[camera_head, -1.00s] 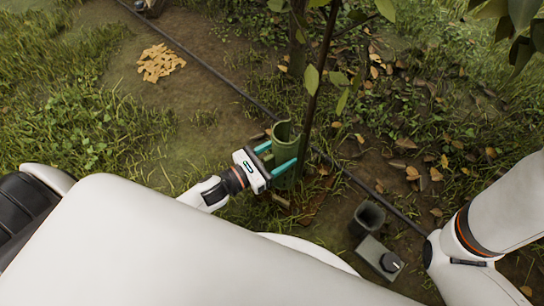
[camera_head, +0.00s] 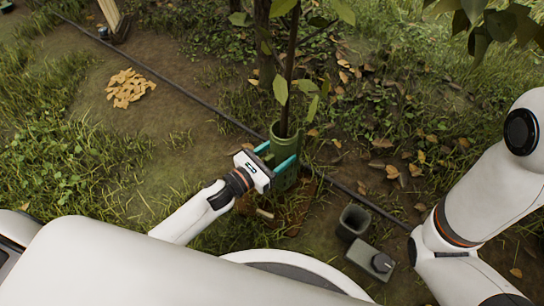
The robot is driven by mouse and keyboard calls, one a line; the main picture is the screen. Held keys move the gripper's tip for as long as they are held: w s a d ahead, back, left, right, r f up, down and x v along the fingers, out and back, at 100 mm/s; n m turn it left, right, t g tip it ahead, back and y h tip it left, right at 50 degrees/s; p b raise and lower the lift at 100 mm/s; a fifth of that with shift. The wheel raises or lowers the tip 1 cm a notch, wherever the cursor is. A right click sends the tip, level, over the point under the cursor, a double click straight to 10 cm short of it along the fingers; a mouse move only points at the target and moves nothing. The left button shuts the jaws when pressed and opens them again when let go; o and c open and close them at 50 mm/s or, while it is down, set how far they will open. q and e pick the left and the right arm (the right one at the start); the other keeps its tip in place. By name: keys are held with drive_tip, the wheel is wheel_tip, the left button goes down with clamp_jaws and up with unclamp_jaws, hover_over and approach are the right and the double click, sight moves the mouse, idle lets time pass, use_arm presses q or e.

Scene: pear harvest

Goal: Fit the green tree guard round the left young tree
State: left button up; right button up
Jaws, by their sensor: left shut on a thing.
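The green tree guard (camera_head: 285,178) is an upright, open-topped tube at the middle of the head view. My left gripper (camera_head: 277,158) is shut on it, with a teal finger on either side near its upper part. The thin dark stem of the young tree (camera_head: 290,75) comes down to the guard's top opening and appears to stand inside it. The foot of the stem is hidden by the guard. Bare soil shows round the guard's base. My right arm is at the right, and its gripper is out of the picture.
A dark pipe (camera_head: 190,95) runs diagonally across the ground behind the guard. A dark open pot (camera_head: 353,220) and a grey box with a black knob (camera_head: 371,259) stand to the right. A wood chip pile (camera_head: 130,88) lies at upper left. A thicker trunk (camera_head: 267,50) stands behind.

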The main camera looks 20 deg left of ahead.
sight(271, 166)
use_arm(q)
drive_tip(key=shift+f+b, duration=1.35)
drive_tip(key=shift+f, duration=0.5)
drive_tip(key=o, duration=1.1)
drive_tip(key=shift+a, duration=0.1)
drive_tip(key=shift+s, duration=0.1)
drive_tip(key=shift+s+a+r+p, duration=0.25)
drive_tip(key=shift+s+p, duration=0.1)
drive_tip(key=shift+s, duration=0.25)
drive_tip(key=shift+s+a+r+p, duration=0.2)
drive_tip(key=shift+s+p, duration=0.1)
drive_tip(key=shift+s, duration=0.25)
drive_tip(key=shift+s+a+r+p, duration=0.2)
drive_tip(key=shift+s+a, duration=0.05)
drive_tip(key=shift+s, duration=0.45)
drive_tip(key=shift+s+a+r+p, duration=0.2)
drive_tip(key=shift+s+p, duration=0.05)
drive_tip(key=shift+s, duration=0.45)
drive_tip(key=shift+s+a+r+p, duration=0.2)
drive_tip(key=shift+s+a, duration=0.05)
drive_tip(key=shift+s, duration=0.45)
